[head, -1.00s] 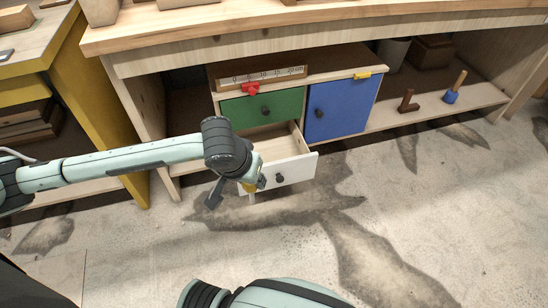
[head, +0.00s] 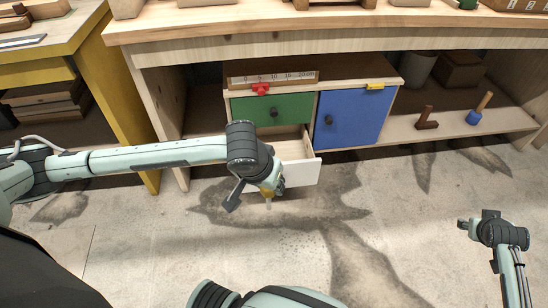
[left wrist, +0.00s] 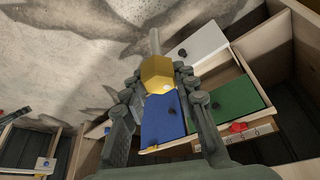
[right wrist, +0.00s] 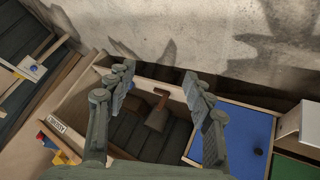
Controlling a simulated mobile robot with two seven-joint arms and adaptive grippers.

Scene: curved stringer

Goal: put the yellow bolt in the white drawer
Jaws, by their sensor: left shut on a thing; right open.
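The yellow bolt (left wrist: 157,72) has a hexagonal yellow head and a grey shank in the left wrist view. My left gripper (head: 268,188) is shut on its head. In the head view the bolt (head: 267,195) is small and partly hidden by the gripper, its shank pointing down. The white drawer (head: 303,173) is pulled open below the green drawer; my left gripper is in front of it and hides part of its front. The white drawer (left wrist: 203,42) also shows beyond the bolt in the left wrist view. My right gripper (head: 466,226) is open and empty at the right, over the floor.
The green drawer (head: 272,109) and blue door (head: 341,118) are shut, with a red piece (head: 260,89) and a yellow piece (head: 375,86) above them. A brown piece (head: 427,118) and a blue-based tool (head: 480,109) stand on the low shelf (head: 455,125). Floor in front is clear.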

